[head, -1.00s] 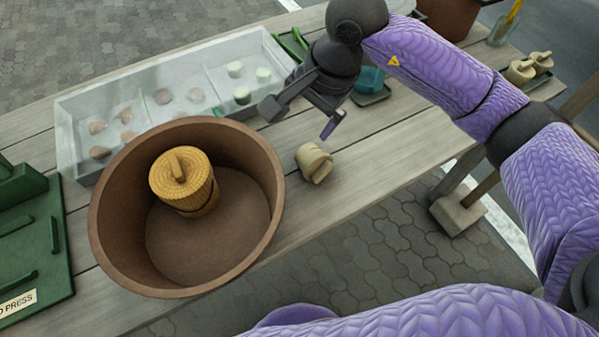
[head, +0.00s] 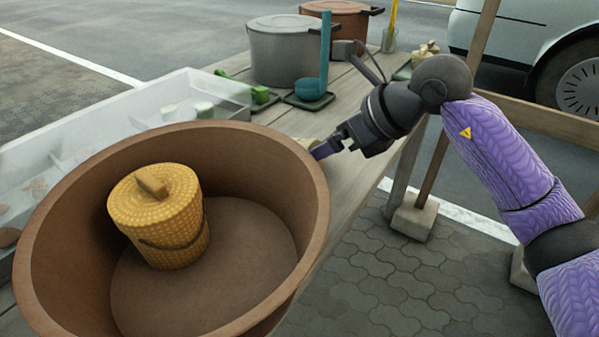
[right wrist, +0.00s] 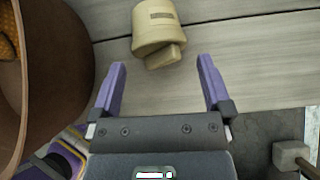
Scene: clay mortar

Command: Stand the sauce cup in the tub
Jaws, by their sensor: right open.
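The brown tub (head: 297,190) stands in the left foreground in the head view. A yellow woven lidded pot (head: 165,225) stands upright inside it. The sauce cup looks like the small cream cup (right wrist: 158,25) on the planks in the right wrist view; it seems to lie tilted, its bar-like part towards me. In the head view it is mostly hidden behind the tub rim. My right gripper (head: 326,148) is just right of the tub. In the right wrist view its open purple fingers (right wrist: 161,65) are empty, short of the cup and apart from it. My left gripper is out of view.
The tub wall (right wrist: 60,75) rises close left of my right gripper. A clear divided tray (head: 120,115) lies behind the tub. A grey pot (head: 288,55) and a teal ladle (head: 318,85) stand farther back. The table edge is on the right.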

